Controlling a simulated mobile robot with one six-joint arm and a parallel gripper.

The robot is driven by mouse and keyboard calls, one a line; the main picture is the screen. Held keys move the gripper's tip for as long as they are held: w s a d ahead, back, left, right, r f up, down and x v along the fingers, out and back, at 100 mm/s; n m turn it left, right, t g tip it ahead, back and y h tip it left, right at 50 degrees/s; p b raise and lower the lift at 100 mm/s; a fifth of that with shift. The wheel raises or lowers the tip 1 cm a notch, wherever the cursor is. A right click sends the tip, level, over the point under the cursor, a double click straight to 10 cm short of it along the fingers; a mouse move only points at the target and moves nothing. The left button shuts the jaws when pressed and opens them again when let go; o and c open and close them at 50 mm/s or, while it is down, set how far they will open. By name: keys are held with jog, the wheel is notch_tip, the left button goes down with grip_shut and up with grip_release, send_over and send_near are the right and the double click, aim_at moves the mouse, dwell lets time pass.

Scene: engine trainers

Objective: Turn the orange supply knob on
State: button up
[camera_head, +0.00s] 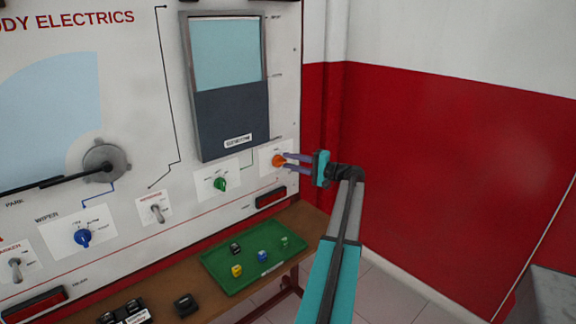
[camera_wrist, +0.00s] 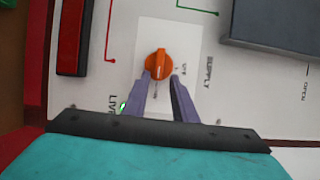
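The orange supply knob (camera_head: 278,161) is on a white label plate at the lower right of the trainer board. It also shows in the wrist view (camera_wrist: 158,63), next to the word SUPPLY. My gripper (camera_head: 286,162) points at the knob from the right. In the wrist view, my gripper's two purple fingers (camera_wrist: 161,76) are apart, with their tips at the knob's near edge, one on each side. I cannot tell whether the tips touch it. A small green light (camera_wrist: 123,107) glows near the word LIVE.
A green knob (camera_head: 220,183), a blue wiper knob (camera_head: 83,237) and a toggle switch (camera_head: 156,211) are left of the supply knob. A window panel (camera_head: 231,120) is above. A green tray (camera_head: 223,277) with small blocks lies on the bench below. A red wall (camera_head: 450,170) stands at right.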

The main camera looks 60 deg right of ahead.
jog(key=shift+w+a+f, duration=0.1)
jog(key=shift+w+f, duration=0.1)
jog(key=shift+w, duration=0.05)
jog(key=shift+s, duration=0.15)
jog(key=s+d+b, duration=0.1)
jog(key=s+b, duration=0.1)
jog(key=s, duration=1.2)
jog(key=shift+w+d, duration=0.1)
dwell(0.4)
